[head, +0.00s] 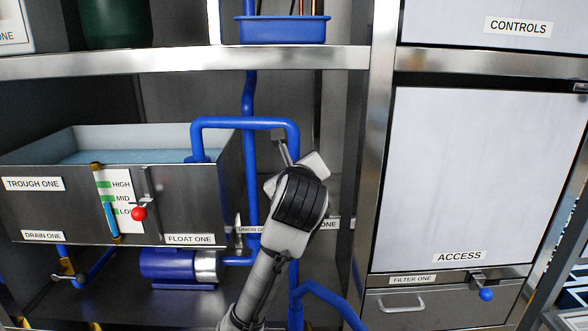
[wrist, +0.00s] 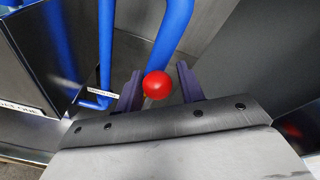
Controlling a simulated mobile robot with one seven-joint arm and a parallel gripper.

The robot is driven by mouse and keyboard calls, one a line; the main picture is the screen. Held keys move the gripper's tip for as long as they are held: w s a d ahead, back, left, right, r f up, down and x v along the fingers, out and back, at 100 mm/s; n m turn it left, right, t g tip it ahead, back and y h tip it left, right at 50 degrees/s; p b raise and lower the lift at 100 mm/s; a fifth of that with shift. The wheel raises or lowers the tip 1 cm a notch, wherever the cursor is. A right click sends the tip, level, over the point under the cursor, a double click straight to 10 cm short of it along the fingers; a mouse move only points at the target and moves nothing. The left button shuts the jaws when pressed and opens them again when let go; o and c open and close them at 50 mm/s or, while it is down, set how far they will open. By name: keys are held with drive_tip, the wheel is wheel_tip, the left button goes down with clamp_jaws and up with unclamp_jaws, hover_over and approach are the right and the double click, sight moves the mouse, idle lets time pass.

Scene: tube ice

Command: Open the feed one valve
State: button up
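In the wrist view, my gripper (wrist: 160,70) is open, with its two dark fingers spread apart. A red ball knob (wrist: 157,85) on a grey stem shows between the fingers, with a gap on each side. I cannot tell how deep it sits between them. No label naming feed one is readable. In the head view, my arm hides this knob and most of the spot behind it. A partly hidden label ending in "ONE" (head: 328,224) shows just right of my wrist.
Blue pipes (head: 250,170) run close behind and left of my arm. The trough one tank (head: 75,212), with a red-knobbed float lever (head: 139,214), stands left. A steel post and the access panel (head: 460,170) are right. A shelf (head: 180,62) crosses above.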

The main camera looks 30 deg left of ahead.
drive_tip(key=shift+o, duration=0.9)
drive_tip(key=b+v, duration=0.2)
drive_tip(key=v, duration=1.2)
drive_tip(key=shift+a, duration=0.1)
